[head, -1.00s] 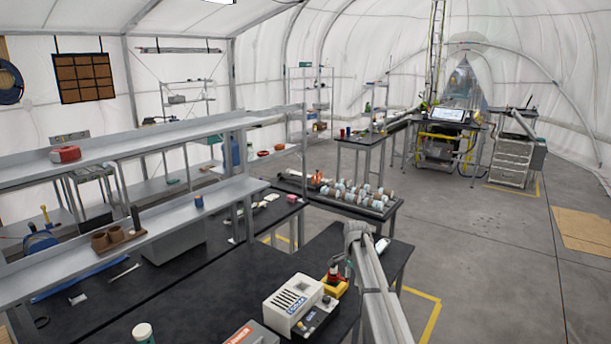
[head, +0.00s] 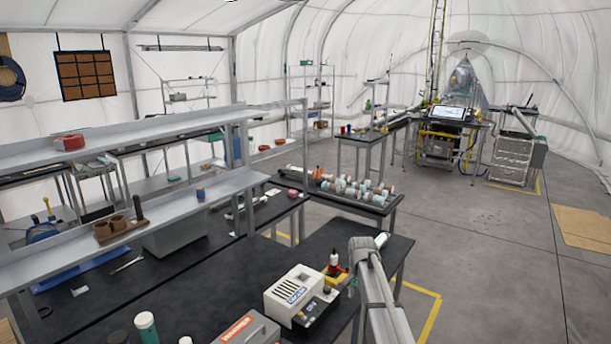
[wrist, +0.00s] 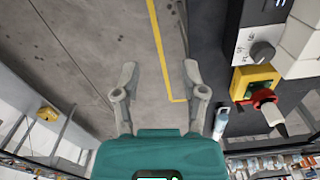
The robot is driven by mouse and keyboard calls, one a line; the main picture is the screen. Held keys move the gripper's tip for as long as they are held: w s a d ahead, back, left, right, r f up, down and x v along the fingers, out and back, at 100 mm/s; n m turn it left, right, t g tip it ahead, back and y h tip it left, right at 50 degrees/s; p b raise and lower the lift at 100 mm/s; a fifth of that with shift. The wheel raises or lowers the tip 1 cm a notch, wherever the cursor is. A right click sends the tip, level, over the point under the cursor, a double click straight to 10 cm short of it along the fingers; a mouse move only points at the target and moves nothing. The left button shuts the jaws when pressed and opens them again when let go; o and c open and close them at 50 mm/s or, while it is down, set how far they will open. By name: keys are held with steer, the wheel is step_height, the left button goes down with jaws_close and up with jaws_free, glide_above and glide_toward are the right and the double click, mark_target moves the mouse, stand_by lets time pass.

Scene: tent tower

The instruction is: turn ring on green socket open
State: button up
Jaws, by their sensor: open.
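My gripper (wrist: 159,82) shows in the wrist view with its two grey fingers spread wide and nothing between them. It points down over bare floor beside the dark bench. To the right of my gripper is a yellow box with a red knob (wrist: 263,97), next to a panel with a grey dial (wrist: 262,52). In the head view the yellow box (head: 336,278) stands at the back corner of a white slotted unit (head: 292,288). My fingers do not touch any of these.
The black bench top (head: 235,262) has clear room left of the white unit. A grey case with an orange label (head: 245,330) and a jar (head: 147,325) stand at the front. A rack of several rolls (head: 360,190) is behind. Open floor (head: 480,250) lies to the right.

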steer(key=s+f+n+b, duration=0.3)
steer(key=s+n, duration=0.1)
steer(key=s, duration=0.9)
steer(key=s+f+n+b, duration=0.3)
steer(key=s+f+n, duration=0.1)
steer(key=s, duration=1)
steer(key=shift+f+n+b, duration=0.15)
steer(key=shift+n+b, duration=0.25)
